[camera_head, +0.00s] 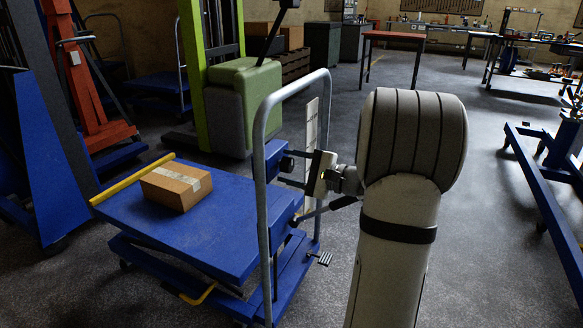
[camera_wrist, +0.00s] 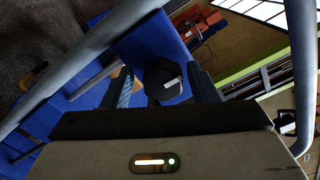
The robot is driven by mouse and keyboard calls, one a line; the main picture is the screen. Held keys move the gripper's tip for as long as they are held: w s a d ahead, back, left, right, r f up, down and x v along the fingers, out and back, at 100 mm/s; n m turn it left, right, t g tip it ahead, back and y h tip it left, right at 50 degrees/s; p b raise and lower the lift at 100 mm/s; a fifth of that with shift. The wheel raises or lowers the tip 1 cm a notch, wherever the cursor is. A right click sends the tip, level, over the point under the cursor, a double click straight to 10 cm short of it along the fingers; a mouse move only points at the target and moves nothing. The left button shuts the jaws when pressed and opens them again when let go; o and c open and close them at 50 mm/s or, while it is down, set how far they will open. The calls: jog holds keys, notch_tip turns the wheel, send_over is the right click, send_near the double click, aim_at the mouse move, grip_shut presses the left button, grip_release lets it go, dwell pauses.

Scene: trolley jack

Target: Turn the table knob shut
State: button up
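The table knob (camera_head: 287,163) is a small dark knob on the blue lift table (camera_head: 225,236), by its grey tube handle. In the wrist view the knob (camera_wrist: 163,80) is black and faceted, with a pale mark on its face. My gripper (camera_head: 300,168) reaches in from the right at the handle, level with the knob. In the wrist view its two fingers stand on either side of the knob, with gaps showing, so it looks open. The knob's depth between the fingers is hard to judge.
A cardboard box (camera_head: 176,185) lies on the tabletop near the yellow edge bar (camera_head: 131,179). The grey handle (camera_head: 262,190) rises close around my gripper. A green stacker (camera_head: 228,95) stands behind. A blue frame (camera_head: 545,180) is at right; floor between is clear.

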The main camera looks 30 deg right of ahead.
jog(key=shift+o, duration=0.4)
jog(key=shift+d, duration=0.1)
jog(key=shift+s+d+r, duration=0.1)
jog(key=shift+s+d, duration=0.15)
jog(key=shift+s, duration=0.1)
jog(key=p+v, duration=0.2)
jog(key=v, duration=0.5)
